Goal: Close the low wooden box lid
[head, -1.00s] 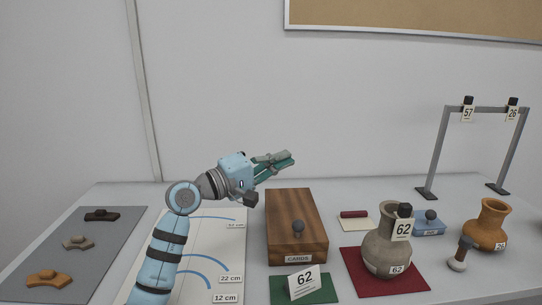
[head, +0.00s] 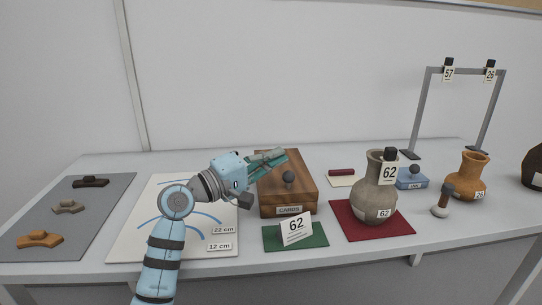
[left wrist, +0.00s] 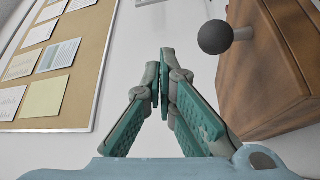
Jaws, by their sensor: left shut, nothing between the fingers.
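The low wooden box (head: 288,197) stands mid-table with a "CARDS" label on its front. Its lid (head: 301,172) appears to lie flat on top, with a dark round knob (head: 288,177) near the front. I cannot tell whether a small gap remains under the lid. My left gripper (head: 277,157) is shut and empty, and it covers the box's back left part in the head view. In the left wrist view the shut fingers (left wrist: 163,75) are apart from the box (left wrist: 275,75) and its knob (left wrist: 214,37). My right gripper is not in view.
A green mat (head: 314,239) with a "62" card (head: 296,228) lies before the box. A grey jug (head: 374,200) stands on a red mat (head: 340,215) to the right. A white sheet (head: 123,235) and a grey mat (head: 75,220) with sherds lie left.

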